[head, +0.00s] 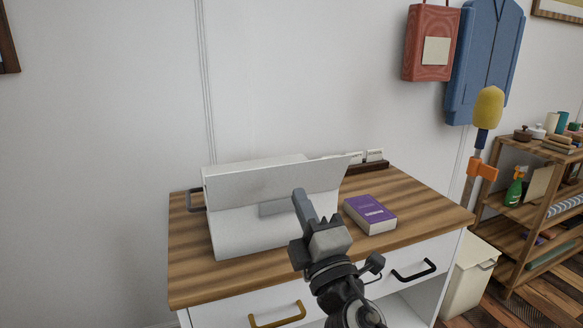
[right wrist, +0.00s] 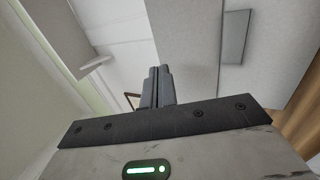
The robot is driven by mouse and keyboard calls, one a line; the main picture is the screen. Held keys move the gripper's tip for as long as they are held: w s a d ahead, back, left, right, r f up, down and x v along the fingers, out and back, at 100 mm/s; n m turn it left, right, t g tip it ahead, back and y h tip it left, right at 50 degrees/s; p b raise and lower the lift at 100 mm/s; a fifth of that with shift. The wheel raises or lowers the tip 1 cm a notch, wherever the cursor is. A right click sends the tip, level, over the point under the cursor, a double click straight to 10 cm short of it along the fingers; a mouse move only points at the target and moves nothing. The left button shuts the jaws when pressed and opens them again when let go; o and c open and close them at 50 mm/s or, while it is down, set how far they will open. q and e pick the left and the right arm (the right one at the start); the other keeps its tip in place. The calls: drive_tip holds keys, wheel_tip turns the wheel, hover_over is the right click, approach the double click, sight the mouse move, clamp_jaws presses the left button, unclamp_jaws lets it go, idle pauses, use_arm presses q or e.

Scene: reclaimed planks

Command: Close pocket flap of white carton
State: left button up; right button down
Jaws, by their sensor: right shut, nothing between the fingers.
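The white carton (head: 235,232) stands on the wooden dresser top, left of centre. A pale panel (head: 255,185), which looks like its flap, slants across the upper front, and its right corner juts past the body. It does not look flat against the carton. A grey rectangle (head: 275,208) on the front is partly hidden by my right gripper (head: 300,194). That gripper is shut and empty, its fingers pointing up in front of the carton's right part. I cannot tell whether it touches. The right wrist view shows its closed fingers (right wrist: 158,74) before pale surfaces. My left gripper is out of view.
A purple book (head: 370,214) lies right of the carton on the dresser top (head: 420,207). A dark holder with cards (head: 367,166) stands behind. A dark handle (head: 195,200) shows at the carton's left. The dresser's front right corner is clear.

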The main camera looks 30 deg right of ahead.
sight(286, 167)
drive_tip(key=shift+p+x, duration=0.7)
drive_tip(key=shift+x, duration=2.05)
drive_tip(key=shift+w+f, duration=0.1)
